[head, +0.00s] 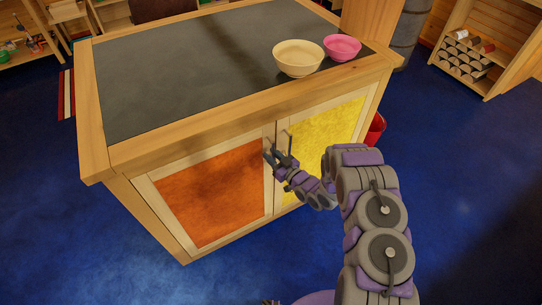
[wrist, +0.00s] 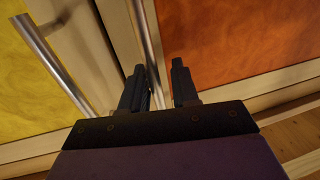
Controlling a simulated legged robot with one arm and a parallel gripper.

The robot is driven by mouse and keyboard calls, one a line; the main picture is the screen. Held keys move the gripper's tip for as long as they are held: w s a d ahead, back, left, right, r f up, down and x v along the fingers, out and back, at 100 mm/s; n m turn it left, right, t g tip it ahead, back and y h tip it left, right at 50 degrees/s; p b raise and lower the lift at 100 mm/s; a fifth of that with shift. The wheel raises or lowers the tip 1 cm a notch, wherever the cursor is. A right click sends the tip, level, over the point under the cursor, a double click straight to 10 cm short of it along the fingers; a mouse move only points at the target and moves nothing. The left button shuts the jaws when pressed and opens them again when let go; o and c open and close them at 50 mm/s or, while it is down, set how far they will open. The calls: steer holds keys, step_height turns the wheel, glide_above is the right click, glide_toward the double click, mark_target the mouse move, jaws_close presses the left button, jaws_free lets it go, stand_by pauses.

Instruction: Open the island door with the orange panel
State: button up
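The wooden island has a door with an orange panel (head: 215,192) on its left front, and it looks shut. In the wrist view the orange panel (wrist: 245,38) is at the upper right. The orange door's metal bar handle (wrist: 149,45) runs down toward the space between my fingers. My gripper (head: 281,158) is at the door seam in the head view. In the wrist view my gripper (wrist: 158,88) has its fingers apart, with the bar's lower end showing between them. I cannot tell whether they touch it.
A door with a yellow panel (head: 327,135) is beside the orange one; its bar handle (wrist: 55,62) is close to my gripper. A cream bowl (head: 298,57) and a pink bowl (head: 342,47) stand on the island top. The blue floor in front is clear.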

steer(key=shift+w+d+r, duration=0.1)
steer(key=shift+w+d, duration=0.1)
steer(key=shift+d, duration=0.2)
steer(key=shift+a, duration=0.3)
steer(key=c, duration=0.4)
jaws_close()
